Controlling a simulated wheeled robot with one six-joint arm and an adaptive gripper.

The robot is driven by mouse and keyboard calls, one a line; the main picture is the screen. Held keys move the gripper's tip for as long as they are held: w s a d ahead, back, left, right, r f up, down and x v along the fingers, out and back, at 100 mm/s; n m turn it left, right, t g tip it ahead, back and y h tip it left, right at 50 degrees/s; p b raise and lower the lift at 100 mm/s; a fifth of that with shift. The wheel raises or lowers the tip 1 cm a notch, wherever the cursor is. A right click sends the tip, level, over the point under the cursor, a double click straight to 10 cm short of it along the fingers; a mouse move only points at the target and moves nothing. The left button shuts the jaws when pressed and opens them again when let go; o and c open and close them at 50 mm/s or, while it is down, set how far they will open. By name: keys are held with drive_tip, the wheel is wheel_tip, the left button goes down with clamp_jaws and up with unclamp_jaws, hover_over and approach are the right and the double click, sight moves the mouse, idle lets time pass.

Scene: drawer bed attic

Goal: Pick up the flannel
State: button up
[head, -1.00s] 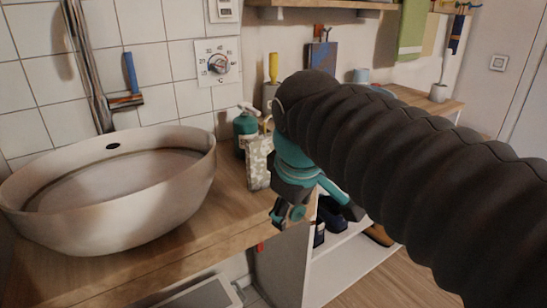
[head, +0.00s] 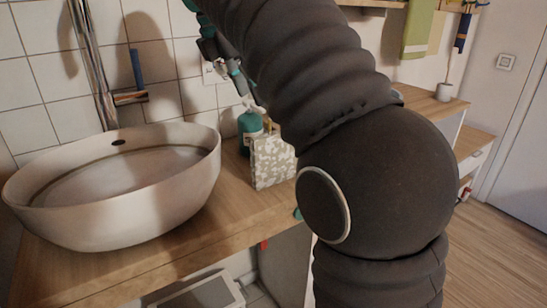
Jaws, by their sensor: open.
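A cream-and-grey patterned, upright, cloth-like piece (head: 272,161) stands on the wooden counter right of the basin. It may be the flannel, but I cannot tell for sure. A green cloth (head: 417,30) hangs on the wall at the upper right. My gripper (head: 236,80) is at the top, left of my dark arm, raised above the counter and in front of the tiled wall. It is open and I see nothing held in it. My arm hides part of the gripper and the counter to the right of the patterned piece.
A large round basin (head: 115,190) fills the left of the counter (head: 200,222). A teal pump bottle (head: 250,124) stands just behind the patterned piece. A tap (head: 92,65) rises behind the basin. Open floor (head: 495,245) shows at the right.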

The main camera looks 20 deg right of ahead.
sight(274, 133)
drive_tip(key=x, duration=0.7)
drive_tip(key=shift+d+f, duration=0.15)
drive_tip(key=shift+f, duration=0.1)
drive_tip(key=shift+d+x, duration=0.15)
drive_tip(key=shift+x, duration=1.15)
drive_tip(key=shift+d+x, duration=0.2)
drive_tip(key=shift+x, duration=1.1)
drive_tip(key=shift+r, duration=0.15)
drive_tip(key=shift+c, duration=0.2)
clamp_jaws()
